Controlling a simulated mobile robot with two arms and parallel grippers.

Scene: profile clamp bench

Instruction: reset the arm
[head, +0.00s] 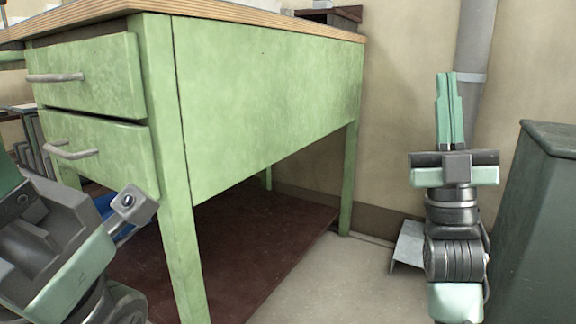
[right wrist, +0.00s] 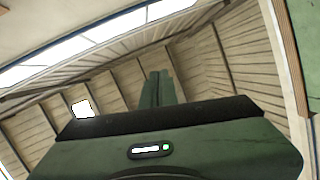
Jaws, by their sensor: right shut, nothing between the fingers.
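My right gripper (head: 449,78) points straight up at the right of the head view, in front of the beige wall. Its two green fingers are shut together with nothing between them. The shut fingers of the right gripper (right wrist: 158,74) also show in the right wrist view, against the ceiling. My left arm (head: 60,245) fills the lower left corner of the head view, close to the camera. Whether the left gripper is open or shut does not show clearly.
A green bench (head: 265,105) with a wooden top and two drawers stands at the left and middle. A dark green cabinet (head: 540,225) stands at the right edge. A grey pipe (head: 474,50) runs down the wall behind the right gripper. Bare floor (head: 335,280) lies between bench and right arm.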

